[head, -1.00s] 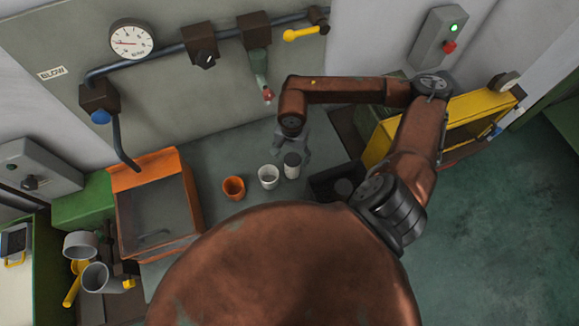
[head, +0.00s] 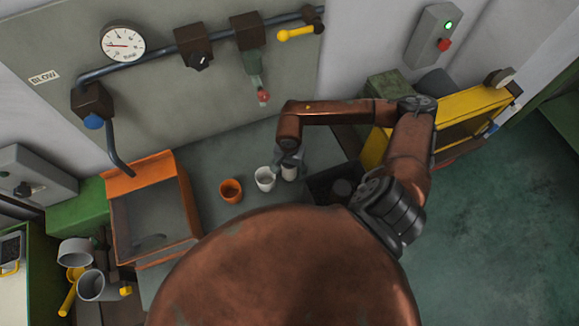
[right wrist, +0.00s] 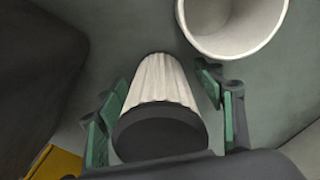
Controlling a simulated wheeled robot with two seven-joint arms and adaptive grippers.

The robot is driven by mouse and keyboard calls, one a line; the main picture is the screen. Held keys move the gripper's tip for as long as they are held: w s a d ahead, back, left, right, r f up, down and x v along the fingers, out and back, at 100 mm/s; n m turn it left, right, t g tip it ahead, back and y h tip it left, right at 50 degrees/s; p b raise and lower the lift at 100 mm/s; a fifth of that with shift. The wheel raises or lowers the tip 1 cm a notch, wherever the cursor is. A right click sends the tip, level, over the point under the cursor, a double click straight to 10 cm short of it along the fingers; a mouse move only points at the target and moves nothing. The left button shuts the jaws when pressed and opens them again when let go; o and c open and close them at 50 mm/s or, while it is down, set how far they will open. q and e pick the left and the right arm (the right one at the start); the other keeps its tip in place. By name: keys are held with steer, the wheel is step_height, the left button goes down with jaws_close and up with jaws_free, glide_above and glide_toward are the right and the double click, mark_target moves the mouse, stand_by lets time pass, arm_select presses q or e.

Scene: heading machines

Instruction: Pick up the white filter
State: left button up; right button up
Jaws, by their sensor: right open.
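The white filter (right wrist: 160,85) is a ribbed white cylinder with a dark cap. In the right wrist view it lies between the two green-padded fingers of my right gripper (right wrist: 165,120), with a gap visible beside the fingers. In the head view the filter (head: 289,173) stands on the grey bench beside the white cup, partly hidden by my right gripper (head: 289,160), which is over it and open. My left gripper is not in view.
A white cup (head: 265,179) stands close to the filter's left, with an orange cup (head: 231,190) beyond it. A dark bin (head: 318,187) is just right of the filter. An orange-framed tray (head: 185,205) stands farther left, and a yellow frame (head: 452,112) is at the right.

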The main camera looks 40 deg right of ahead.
steer(key=shift+c, duration=0.5)
steer(key=c, duration=1.2)
steer(key=shift+r, duration=0.1)
steer(key=shift+c, duration=0.2)
step_height(320, 180, up, 9)
steer(key=shift+r+b, duration=0.1)
steer(key=shift+b, duration=0.45)
steer(key=shift+r, duration=0.55)
step_height(320, 180, up, 7)
steer(key=shift+p, duration=0.8)
steer(key=w+a+f+n+b, duration=0.2)
steer(key=w+a+n, duration=0.4)
steer(key=a+n, duration=0.3)
steer(key=n+b, duration=0.1)
steer(key=n, duration=0.1)
steer(key=shift+a+n+b, duration=0.3)
steer(key=shift+a+b, duration=0.05)
